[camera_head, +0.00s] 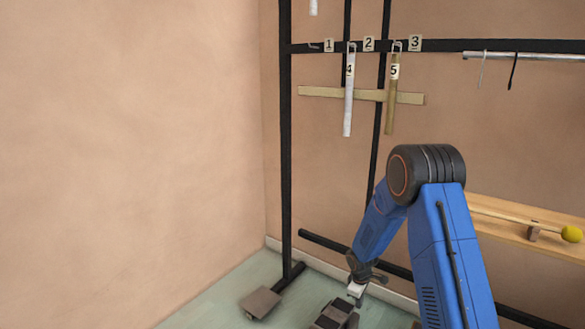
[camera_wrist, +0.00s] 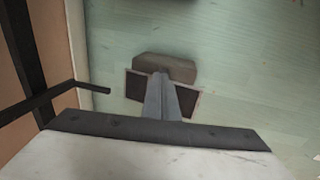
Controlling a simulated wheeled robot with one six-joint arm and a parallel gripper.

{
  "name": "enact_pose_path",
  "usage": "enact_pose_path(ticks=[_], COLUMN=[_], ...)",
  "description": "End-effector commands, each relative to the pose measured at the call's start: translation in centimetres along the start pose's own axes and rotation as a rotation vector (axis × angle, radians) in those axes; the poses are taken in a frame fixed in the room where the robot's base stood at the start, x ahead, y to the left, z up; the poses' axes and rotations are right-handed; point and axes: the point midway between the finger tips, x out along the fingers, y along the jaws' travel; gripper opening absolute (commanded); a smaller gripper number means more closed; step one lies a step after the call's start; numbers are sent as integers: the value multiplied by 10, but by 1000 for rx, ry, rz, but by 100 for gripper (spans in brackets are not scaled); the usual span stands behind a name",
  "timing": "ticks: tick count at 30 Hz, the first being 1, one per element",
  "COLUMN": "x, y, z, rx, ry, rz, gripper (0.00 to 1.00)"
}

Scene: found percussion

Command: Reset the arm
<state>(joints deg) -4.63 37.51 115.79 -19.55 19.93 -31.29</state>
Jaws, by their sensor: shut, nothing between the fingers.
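My gripper (camera_head: 336,314) hangs low near the bottom edge of the head view, below the bent blue arm, over the pale green floor. Its lower end is cut off by the picture edge there. In the wrist view the gripper (camera_wrist: 161,80) shows with its grey fingers together and nothing held between them. A white tube (camera_head: 348,95) marked 4 and a brass-coloured tube (camera_head: 391,100) marked 5 hang from the black frame (camera_head: 286,150), well above and apart from the gripper.
A wooden crossbar (camera_head: 325,92) runs behind the tubes. A metal rail (camera_head: 520,55) with two hooks is at upper right. A yellow-headed mallet (camera_head: 570,234) rests by a wooden shelf (camera_head: 545,215). The frame's foot block (camera_head: 260,303) stands left of the gripper. Floor is open left of it.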

Motion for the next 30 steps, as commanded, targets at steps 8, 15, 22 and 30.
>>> enact_pose_path(ticks=[8, 15, 22, 30], x=[-20, -49, -93, -175], y=[1, 3, 2, -8], z=[4, 11, 22, 51], rx=[26, 63, 122, 240], ry=[3, 9, 18, 40], rz=[7, 17, 32, 54], gripper=[0, 0, 0, 0])
